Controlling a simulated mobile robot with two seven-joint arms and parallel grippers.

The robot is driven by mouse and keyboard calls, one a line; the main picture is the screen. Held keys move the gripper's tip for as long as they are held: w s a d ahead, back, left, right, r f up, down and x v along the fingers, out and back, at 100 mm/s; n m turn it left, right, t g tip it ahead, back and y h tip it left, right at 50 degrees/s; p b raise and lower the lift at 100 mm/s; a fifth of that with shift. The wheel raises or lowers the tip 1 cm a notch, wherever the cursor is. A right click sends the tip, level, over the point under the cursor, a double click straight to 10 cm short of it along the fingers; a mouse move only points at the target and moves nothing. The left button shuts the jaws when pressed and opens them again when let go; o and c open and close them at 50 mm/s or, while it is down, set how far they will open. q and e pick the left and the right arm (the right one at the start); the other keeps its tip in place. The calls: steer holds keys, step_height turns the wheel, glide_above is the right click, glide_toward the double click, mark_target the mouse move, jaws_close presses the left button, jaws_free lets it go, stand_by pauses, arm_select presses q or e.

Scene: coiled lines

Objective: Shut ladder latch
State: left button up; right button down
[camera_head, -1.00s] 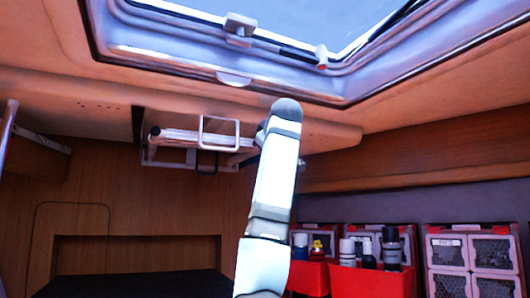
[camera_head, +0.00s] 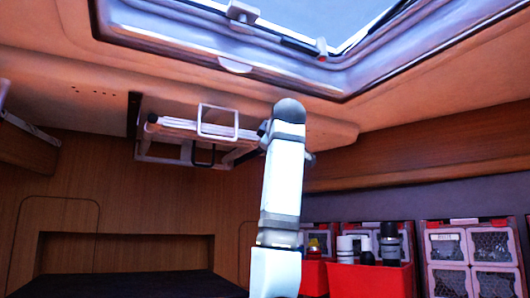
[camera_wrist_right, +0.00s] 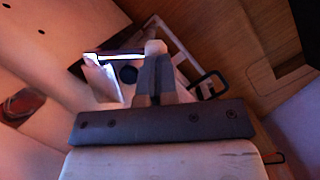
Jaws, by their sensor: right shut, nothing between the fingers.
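The folded ladder (camera_head: 180,126) hangs in a pale frame under the ceiling. A white U-shaped loop (camera_head: 218,107), which looks like the latch, stands up at its front, with a smaller black loop (camera_head: 203,160) below. My right arm rises in the head view and hides its gripper. In the right wrist view my right gripper (camera_wrist_right: 154,82) is shut and empty, its fingers close against the pale ladder frame (camera_wrist_right: 105,90). I cannot tell whether they touch it. A black loop (camera_wrist_right: 210,83) shows right of the fingers. My left gripper is out of view.
A ceiling hatch (camera_head: 225,50) with a raised frame is above. Red bins (camera_head: 370,280) with bottles and mesh-front boxes (camera_head: 470,255) line the right wall. A wood panel wall (camera_head: 110,180) stands behind the ladder. Open air lies left of my arm.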

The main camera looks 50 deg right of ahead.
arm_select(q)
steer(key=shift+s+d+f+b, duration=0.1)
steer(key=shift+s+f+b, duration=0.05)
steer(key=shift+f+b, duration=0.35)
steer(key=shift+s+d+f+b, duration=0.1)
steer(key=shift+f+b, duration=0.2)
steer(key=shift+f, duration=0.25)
arm_select(e)
steer(key=shift+s+d+f+n+t+h, duration=0.15)
steer(key=shift+d+f+n+h, duration=0.2)
steer(key=shift+n, duration=0.4)
steer(key=shift+s+d+f+n+t+h, duration=0.1)
steer(key=shift+s+d+f+n+h, duration=0.15)
steer(key=shift+d+n, duration=0.4)
steer(key=shift+s+d+f+n+t+h, duration=0.15)
steer(key=shift+d+f+n, duration=0.25)
steer(key=shift+n, duration=0.4)
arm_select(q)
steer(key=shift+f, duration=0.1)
arm_select(e)
steer(key=shift+d+f+n, duration=0.1)
steer(key=shift+d+n, duration=0.15)
steer(key=shift+n, duration=0.15)
steer(key=shift+w, duration=0.1)
